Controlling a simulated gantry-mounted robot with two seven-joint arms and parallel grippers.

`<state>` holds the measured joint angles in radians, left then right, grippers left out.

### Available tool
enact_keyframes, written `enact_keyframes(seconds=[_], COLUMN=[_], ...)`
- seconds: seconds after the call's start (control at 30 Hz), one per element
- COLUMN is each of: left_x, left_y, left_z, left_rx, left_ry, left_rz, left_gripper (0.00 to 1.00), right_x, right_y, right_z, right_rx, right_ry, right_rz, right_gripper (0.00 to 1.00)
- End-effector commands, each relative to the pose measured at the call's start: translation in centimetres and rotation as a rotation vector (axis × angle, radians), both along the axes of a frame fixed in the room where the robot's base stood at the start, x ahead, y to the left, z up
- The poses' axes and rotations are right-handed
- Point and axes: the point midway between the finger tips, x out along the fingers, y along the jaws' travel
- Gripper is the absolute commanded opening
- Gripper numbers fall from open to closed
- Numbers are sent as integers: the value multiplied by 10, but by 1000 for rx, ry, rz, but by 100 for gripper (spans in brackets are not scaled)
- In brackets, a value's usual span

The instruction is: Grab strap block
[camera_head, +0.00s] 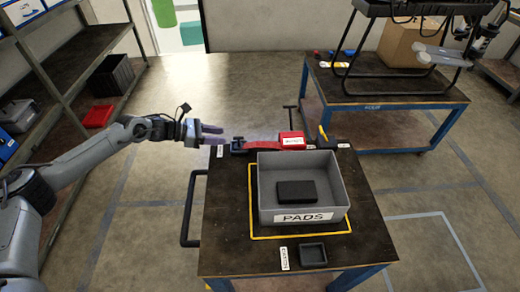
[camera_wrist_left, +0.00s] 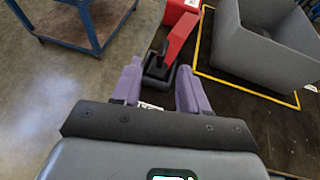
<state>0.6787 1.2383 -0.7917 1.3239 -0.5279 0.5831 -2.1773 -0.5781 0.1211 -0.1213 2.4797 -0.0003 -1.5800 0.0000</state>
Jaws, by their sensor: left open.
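The strap block is a small black block with an upright post (camera_head: 238,145), at the left end of a red strap (camera_head: 262,141) along the table's far edge. In the left wrist view the black block (camera_wrist_left: 157,72) shows between and beyond the purple fingertips, with the red strap (camera_wrist_left: 181,35) running up from it. My left gripper (camera_head: 217,134) is open and empty, just left of the block in the head view. Its fingers point at the block, and I see no contact. My right gripper is not in view.
A grey bin (camera_head: 265,215) labelled PADS holds a black pad (camera_head: 297,191), inside a yellow outline. A red box (camera_head: 291,140) stands at the strap's right end. A small black tray (camera_head: 313,254) lies in front. A black handle (camera_head: 188,210) sticks out on the table's left.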

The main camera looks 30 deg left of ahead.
Motion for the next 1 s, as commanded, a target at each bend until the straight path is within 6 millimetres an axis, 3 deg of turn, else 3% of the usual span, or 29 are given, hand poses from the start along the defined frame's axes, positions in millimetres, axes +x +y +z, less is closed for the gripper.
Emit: enact_keyframes(seconds=[0.3, 1.0], left_x=[28, 66], left_y=[-28, -68], left_z=[-16, -42], left_rx=[-5, -3], left_ry=[2, 1], left_rz=[0, 0], left_gripper=[44, 44], right_x=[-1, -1], right_y=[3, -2], right_z=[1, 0], right_rx=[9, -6], right_ry=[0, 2], right_rz=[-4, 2], right_gripper=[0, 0])
